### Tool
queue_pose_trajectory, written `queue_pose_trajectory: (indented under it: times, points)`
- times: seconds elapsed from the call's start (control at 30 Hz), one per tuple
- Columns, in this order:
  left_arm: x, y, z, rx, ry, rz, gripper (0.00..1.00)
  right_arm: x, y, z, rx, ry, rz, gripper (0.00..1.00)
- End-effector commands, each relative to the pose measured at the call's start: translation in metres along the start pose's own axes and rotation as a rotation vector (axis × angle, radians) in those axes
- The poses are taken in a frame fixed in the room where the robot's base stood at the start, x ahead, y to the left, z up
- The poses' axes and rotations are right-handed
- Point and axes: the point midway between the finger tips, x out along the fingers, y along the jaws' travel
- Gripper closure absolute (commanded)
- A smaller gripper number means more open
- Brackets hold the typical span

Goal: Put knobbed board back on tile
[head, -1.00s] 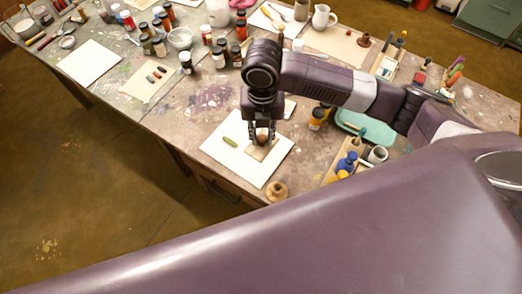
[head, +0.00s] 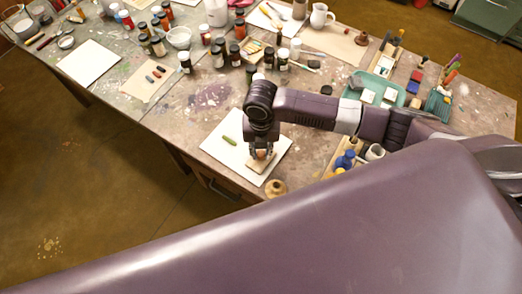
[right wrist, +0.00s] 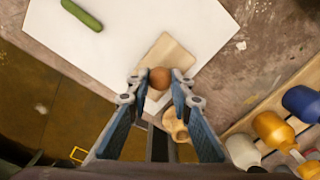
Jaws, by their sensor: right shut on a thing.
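The knobbed board is a small light wooden board (head: 259,165) with a round brown knob; it also shows in the right wrist view (right wrist: 172,55). The white tile (head: 222,152) lies near the table's front edge and shows in the right wrist view (right wrist: 145,22). My right gripper (head: 263,152) points down, its fingers shut on the knob (right wrist: 160,78). The board is over the tile's right-hand part, close to its front corner. I cannot tell whether it touches the tile. My left gripper is not in view.
A green stick (head: 229,140) lies on the tile's left part. A small wooden knobbed piece (head: 275,187) stands just off the front corner. Paint bottles (head: 346,161) in a wooden tray are to the right. Bare table (head: 190,115) lies behind left.

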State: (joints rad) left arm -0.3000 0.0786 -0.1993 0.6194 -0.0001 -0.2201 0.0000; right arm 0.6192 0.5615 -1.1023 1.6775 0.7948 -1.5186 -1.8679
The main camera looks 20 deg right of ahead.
Motion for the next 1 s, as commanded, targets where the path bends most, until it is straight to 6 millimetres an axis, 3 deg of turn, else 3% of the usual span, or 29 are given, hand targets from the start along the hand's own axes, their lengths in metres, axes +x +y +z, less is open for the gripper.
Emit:
queue_pose_trajectory:
  times: [0.07, 0.1, 0.27, 0.67, 1.0]
  points:
    - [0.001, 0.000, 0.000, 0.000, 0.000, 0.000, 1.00, 0.003, 0.000, 0.000, 0.000, 0.000, 0.000, 0.95]
    - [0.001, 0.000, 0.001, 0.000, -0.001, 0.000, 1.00, 0.003, 0.000, 0.000, 0.000, 0.000, -0.001, 0.79]
    - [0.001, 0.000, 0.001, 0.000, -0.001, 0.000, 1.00, 0.003, 0.000, 0.000, 0.000, 0.000, 0.000, 0.62]
    - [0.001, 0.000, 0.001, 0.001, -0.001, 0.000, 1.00, -0.008, 0.001, 0.001, 0.000, -0.002, 0.003, 0.62]
    - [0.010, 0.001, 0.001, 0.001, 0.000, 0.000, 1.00, -0.077, 0.001, 0.002, -0.001, -0.005, 0.004, 0.62]
